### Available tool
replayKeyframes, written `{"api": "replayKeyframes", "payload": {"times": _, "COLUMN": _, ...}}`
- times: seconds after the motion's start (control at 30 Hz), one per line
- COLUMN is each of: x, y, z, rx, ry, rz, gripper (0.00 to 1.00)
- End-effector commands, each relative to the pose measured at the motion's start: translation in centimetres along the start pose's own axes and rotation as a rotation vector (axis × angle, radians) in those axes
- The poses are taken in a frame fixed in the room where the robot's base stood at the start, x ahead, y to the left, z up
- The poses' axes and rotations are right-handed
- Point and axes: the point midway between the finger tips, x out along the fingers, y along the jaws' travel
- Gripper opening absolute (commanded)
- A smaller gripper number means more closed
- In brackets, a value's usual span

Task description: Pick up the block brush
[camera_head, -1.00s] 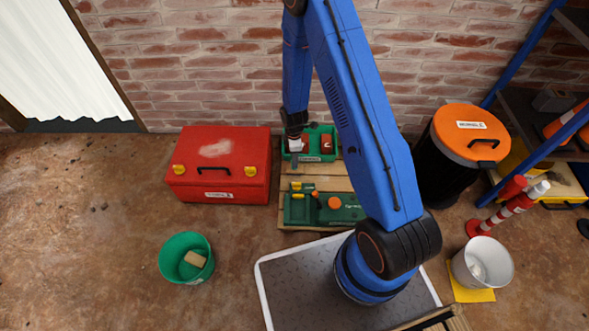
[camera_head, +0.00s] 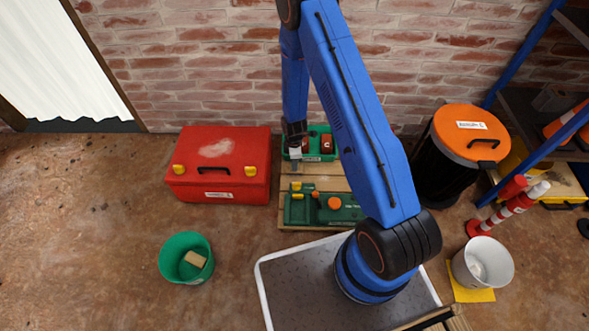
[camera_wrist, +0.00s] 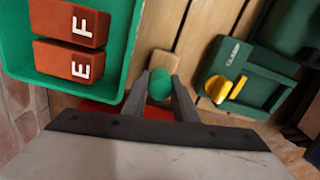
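My gripper (camera_wrist: 160,88) points down at the left edge of the wooden pallet. In the head view my gripper (camera_head: 295,160) is small, between the red toolbox and the green bin. In the wrist view a round green piece (camera_wrist: 160,84) sits between the fingertips, with a tan piece (camera_wrist: 164,62) just beyond it. This may be the block brush, but its full shape is hidden. The fingers stand apart on either side of the green piece. I cannot tell whether they press on it.
A green bin (camera_wrist: 128,40) holds red blocks lettered E and F. A green case (camera_wrist: 245,85) with yellow parts lies on the other side. The red toolbox (camera_head: 220,165) is close by at left. A green bucket (camera_head: 187,258) with a tan block stands in front.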

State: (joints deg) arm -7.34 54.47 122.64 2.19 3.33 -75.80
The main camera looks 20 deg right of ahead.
Motion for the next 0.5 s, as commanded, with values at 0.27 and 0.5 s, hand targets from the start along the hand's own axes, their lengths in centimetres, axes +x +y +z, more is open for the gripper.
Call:
{"api": "replayKeyframes", "payload": {"times": 0.27, "x": 0.0, "y": 0.0, "z": 0.0, "rx": 0.000, "ry": 0.000, "rz": 0.000, "gripper": 0.00}}
{"api": "replayKeyframes", "payload": {"times": 0.5, "x": -1.3, "y": 0.1, "z": 0.0, "rx": 0.000, "ry": 0.000, "rz": 0.001, "gripper": 0.00}}
